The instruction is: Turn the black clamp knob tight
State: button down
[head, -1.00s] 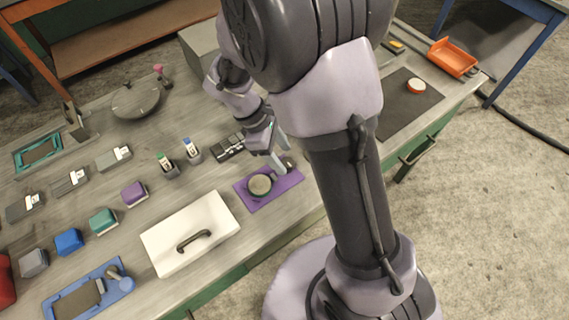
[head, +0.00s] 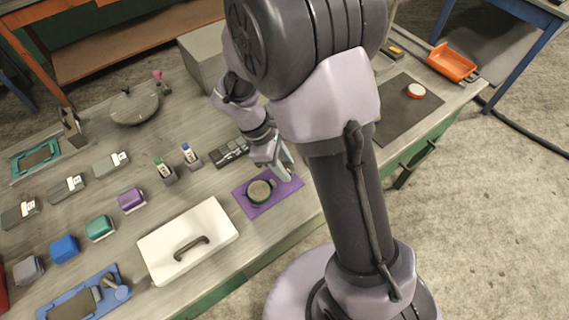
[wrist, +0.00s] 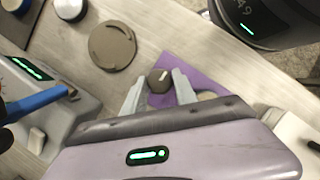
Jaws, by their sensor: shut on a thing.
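The black clamp knob (wrist: 159,81) shows in the wrist view as a dark round knob with a pale pointer mark on its top. My gripper (wrist: 159,90) has one finger on each side of it and is shut on it. The knob stands over the purple mat (wrist: 208,68). In the head view my gripper (head: 284,168) is low over the far right part of the purple mat (head: 254,209) and hides the knob. A round greenish-grey piece (head: 259,191) sits on the mat just left of the gripper.
A white lidded box (head: 178,250) with a dark handle stands left of the mat. Two small holders with upright items (head: 190,157) stand further left. A dark mat (head: 395,118) carries a red-and-white round piece (head: 416,91).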

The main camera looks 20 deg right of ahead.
jog(key=m+g+p, duration=0.1)
jog(key=m+p, duration=0.1)
jog(key=m, duration=0.1)
jog(key=shift+d+r+p, duration=0.1)
jog(key=shift+r+p, duration=0.05)
jog(key=shift+p, duration=0.2)
jog(key=m+p, duration=0.1)
jog(key=m, duration=0.1)
jog(key=m+g+y+p, duration=0.1)
jog(key=shift+w+m+y, duration=0.15)
jog(key=shift+m+y, duration=0.15)
jog(key=shift+m, duration=0.1)
jog(key=m+y+p, duration=0.1)
jog(key=m, duration=0.2)
jog(key=shift+d+m, duration=0.15)
jog(key=shift+m, duration=0.15)
jog(key=m+y, duration=0.1)
jog(key=m, duration=0.2)
jog(key=shift+d+m+y, duration=0.1)
jog(key=shift+m+y, duration=0.2)
jog(key=shift+y, duration=0.1)
jog(key=m, duration=0.2)
jog(key=m+y, duration=0.1)
jog(key=m, duration=0.1)
jog(key=shift+d+f+m+y, duration=0.1)
jog(key=shift+f+m+y, duration=0.1)
jog(key=shift+m+y, duration=0.1)
jog(key=shift+d+m+t+y+b, duration=0.1)
jog(key=shift+m+t+y+b, duration=0.5)
jog(key=shift+m, duration=1.9)
